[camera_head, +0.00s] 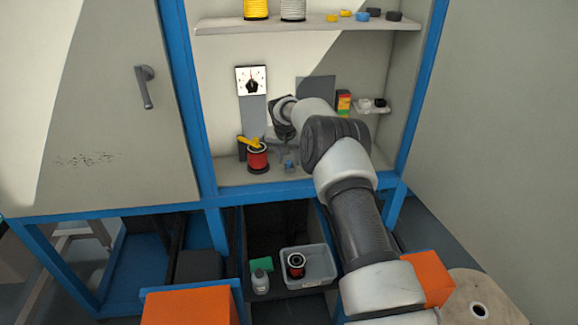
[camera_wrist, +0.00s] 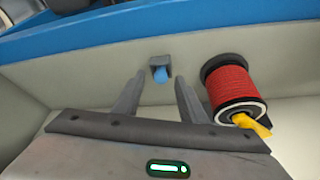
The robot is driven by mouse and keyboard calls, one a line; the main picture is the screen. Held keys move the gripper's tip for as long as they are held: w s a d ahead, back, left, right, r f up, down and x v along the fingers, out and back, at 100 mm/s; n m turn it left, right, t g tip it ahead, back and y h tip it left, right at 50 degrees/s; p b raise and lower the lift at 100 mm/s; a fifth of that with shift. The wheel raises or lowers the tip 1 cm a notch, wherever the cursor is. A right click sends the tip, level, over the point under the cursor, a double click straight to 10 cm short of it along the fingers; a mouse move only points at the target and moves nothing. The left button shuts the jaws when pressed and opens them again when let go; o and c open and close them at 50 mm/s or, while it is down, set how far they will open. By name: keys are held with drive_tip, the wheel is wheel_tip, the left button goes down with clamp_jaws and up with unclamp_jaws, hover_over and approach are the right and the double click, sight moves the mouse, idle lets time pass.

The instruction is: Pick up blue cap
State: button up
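A small blue piece that looks like the blue cap (camera_wrist: 160,74) sits in a grey holder (camera_wrist: 155,61) on the cabinet floor in the wrist view. In the head view it is a small blue spot (camera_head: 290,164) beside the red spool. My gripper (camera_wrist: 159,84) is open and empty, its two fingers on either side of the blue piece's line and apart from it. Another blue cap (camera_head: 362,16) lies on the upper shelf. In the head view my arm hides part of the cabinet, and the fingers are hard to make out.
A red spool (camera_wrist: 232,85) with a yellow piece (camera_wrist: 252,124) stands close right of my gripper in the wrist view. A dial gauge (camera_head: 252,80) is on the back wall. A grey bin (camera_head: 318,265) sits below. The cabinet frame (camera_head: 200,120) is blue.

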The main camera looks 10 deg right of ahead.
sight(289, 162)
clamp_jaws()
wheel_tip(289, 162, up, 10)
drive_tip(key=p, duration=0.1)
idle(0.6)
